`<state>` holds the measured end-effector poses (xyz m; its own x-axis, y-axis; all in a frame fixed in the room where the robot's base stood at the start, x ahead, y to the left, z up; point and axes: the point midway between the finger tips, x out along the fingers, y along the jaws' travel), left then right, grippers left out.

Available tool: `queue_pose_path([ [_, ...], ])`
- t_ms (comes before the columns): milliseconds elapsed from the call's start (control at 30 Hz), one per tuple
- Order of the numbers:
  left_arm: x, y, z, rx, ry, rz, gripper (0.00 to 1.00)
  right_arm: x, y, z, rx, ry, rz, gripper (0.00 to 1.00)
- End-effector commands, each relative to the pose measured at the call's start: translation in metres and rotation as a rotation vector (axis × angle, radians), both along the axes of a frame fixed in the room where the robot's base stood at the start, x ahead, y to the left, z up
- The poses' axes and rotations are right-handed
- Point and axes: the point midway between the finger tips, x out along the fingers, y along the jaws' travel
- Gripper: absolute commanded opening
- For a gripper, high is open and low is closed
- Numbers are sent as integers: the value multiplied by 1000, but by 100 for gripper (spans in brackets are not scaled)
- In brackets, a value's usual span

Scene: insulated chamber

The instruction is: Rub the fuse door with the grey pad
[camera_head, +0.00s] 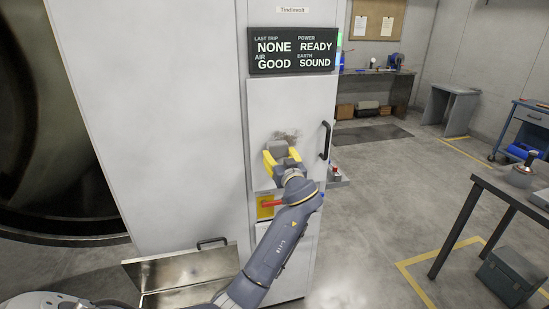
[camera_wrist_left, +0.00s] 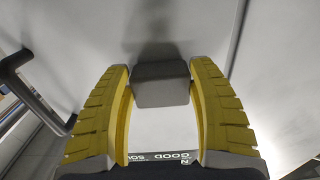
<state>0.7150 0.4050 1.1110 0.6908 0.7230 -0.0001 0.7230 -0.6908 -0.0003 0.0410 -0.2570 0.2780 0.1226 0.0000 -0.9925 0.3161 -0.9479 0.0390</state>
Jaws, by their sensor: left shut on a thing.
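The fuse door (camera_head: 283,103) is a pale panel on the front of the tall cabinet, with a black handle (camera_head: 326,140) at its right edge. A dark scuffed smudge (camera_head: 286,134) shows on the door just above my left gripper. My left gripper (camera_head: 280,150) has yellow fingers and is shut on the grey pad (camera_head: 279,147), in front of the door. In the left wrist view the pad (camera_wrist_left: 161,85) sits between the fingertips, close to the pale door surface; whether it touches cannot be told. My right gripper is not in view.
A status board (camera_head: 293,50) is above the door. A red lever on a yellow plate (camera_head: 266,207) is below it. An open metal box (camera_head: 185,275) is at lower left. A dark table (camera_head: 490,195) stands at right; the floor between is clear.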

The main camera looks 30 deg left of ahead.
Motion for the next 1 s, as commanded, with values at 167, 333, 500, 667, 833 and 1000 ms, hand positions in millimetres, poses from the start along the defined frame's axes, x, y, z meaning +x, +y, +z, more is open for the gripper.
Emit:
queue_pose_path([
  [167,4,-3,0,0,0,0,37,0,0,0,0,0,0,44],
  [333,12,-10,0,-1,0,0,37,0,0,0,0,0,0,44],
  [500,22,-18,0,-1,0,-1,37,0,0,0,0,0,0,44],
  [667,28,-22,0,-1,0,-1,37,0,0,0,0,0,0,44],
  [833,34,-29,0,-3,0,-1,37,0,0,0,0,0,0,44],
  [1000,43,-38,-1,-2,1,-2,37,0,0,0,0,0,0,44],
])
